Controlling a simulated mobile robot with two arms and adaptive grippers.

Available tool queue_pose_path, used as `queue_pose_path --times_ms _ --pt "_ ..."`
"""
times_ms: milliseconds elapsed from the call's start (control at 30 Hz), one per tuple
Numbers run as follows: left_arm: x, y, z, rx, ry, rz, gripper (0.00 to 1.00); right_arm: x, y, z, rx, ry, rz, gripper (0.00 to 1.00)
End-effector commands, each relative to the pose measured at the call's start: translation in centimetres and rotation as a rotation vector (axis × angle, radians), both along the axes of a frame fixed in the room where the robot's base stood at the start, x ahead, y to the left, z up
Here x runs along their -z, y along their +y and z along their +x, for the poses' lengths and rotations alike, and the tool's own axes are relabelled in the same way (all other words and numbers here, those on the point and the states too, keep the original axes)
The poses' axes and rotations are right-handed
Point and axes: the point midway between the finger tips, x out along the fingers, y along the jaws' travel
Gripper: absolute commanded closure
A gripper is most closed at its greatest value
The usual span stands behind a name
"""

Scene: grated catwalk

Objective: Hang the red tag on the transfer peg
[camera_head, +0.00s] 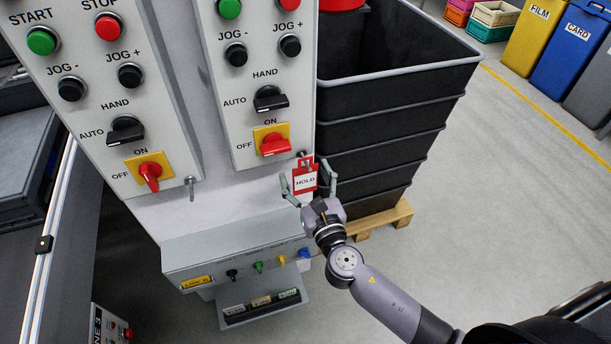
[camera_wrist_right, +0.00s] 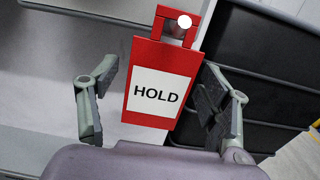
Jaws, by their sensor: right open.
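The red tag (camera_head: 305,189) with a white HOLD label hangs at the lower right of the right-hand control panel. A peg (camera_head: 304,155) is at its top. In the right wrist view the tag (camera_wrist_right: 153,121) is upright and slightly tilted, with the peg's pale round end (camera_wrist_right: 184,21) in its top opening. My right gripper (camera_head: 305,171) is open, with one finger on each side of the tag; contact cannot be told. A second, bare peg (camera_head: 190,182) stands out below the left-hand panel. No label shows which is the transfer peg. My left gripper is out of view.
Rotary switches, including a red one (camera_head: 274,144), sit close above the tag. Stacked black crates (camera_head: 390,95) on a wooden pallet (camera_head: 385,219) stand just behind and right. Grey floor at right is clear.

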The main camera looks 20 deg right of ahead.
Motion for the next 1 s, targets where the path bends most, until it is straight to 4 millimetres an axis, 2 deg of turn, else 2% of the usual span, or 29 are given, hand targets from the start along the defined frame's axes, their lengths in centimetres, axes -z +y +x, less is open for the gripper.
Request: queue_pose_path --times_ms 200,333,700,833,1000 --pt "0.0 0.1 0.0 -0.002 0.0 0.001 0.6 0.0 0.0 -0.1 0.0 0.001 0.0 0.28" --pt "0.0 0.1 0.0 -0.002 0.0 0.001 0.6 0.1 0.0 -1.1 -0.001 0.002 0.0 0.28" --pt "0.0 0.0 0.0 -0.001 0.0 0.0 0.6 0.6 -0.3 -8.6 -0.001 0.005 -0.001 0.28" --pt "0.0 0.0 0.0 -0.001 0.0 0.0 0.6 0.6 -0.4 -10.6 -0.001 0.004 -0.001 0.28" --pt "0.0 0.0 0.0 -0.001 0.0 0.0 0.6 0.6 -0.4 -11.8 -0.001 0.001 0.0 0.28"
